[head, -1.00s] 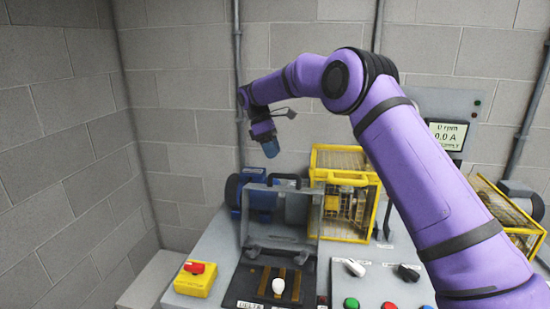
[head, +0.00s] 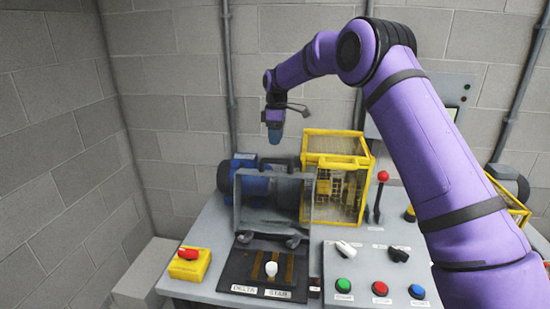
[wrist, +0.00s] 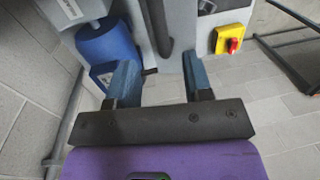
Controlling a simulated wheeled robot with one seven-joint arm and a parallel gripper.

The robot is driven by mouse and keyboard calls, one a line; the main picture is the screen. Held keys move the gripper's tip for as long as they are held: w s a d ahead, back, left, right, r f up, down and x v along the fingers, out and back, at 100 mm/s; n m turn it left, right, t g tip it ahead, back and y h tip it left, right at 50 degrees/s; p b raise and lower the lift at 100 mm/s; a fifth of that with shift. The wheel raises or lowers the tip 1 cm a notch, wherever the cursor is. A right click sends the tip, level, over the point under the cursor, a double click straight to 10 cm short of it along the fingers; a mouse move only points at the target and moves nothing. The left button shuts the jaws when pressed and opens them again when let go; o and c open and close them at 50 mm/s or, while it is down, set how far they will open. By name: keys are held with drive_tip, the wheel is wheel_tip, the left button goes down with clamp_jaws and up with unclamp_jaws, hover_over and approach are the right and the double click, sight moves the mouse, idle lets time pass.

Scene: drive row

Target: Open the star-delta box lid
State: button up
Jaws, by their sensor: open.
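The star-delta box (head: 240,288) sits at the bench's front left, with a dark base, brown bars, a white knob and DELTA and STAR labels. Its grey lid (head: 268,218) stands raised at the rear hinges, so the inside is exposed. A dark handle (head: 280,163) shows at the lid's top edge. My gripper (head: 274,136) is above and behind the lid, apart from it. In the wrist view my gripper (wrist: 160,84) is open, with nothing between its blue fingers. A dark bar, probably the lid handle (wrist: 156,25), shows beyond them.
A blue motor (head: 245,163) is behind the lid, and a yellow cage (head: 338,146) stands to its right. A red-knobbed lever (head: 382,177) is further right. A yellow box with a red switch (head: 189,262) is front left. Push buttons (head: 380,288) line the front right.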

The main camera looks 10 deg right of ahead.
drive_tip(key=f, duration=0.5)
drive_tip(key=s+f, duration=0.1)
drive_tip(key=f, duration=0.1)
drive_tip(key=shift+a+f, duration=0.2)
clamp_jaws()
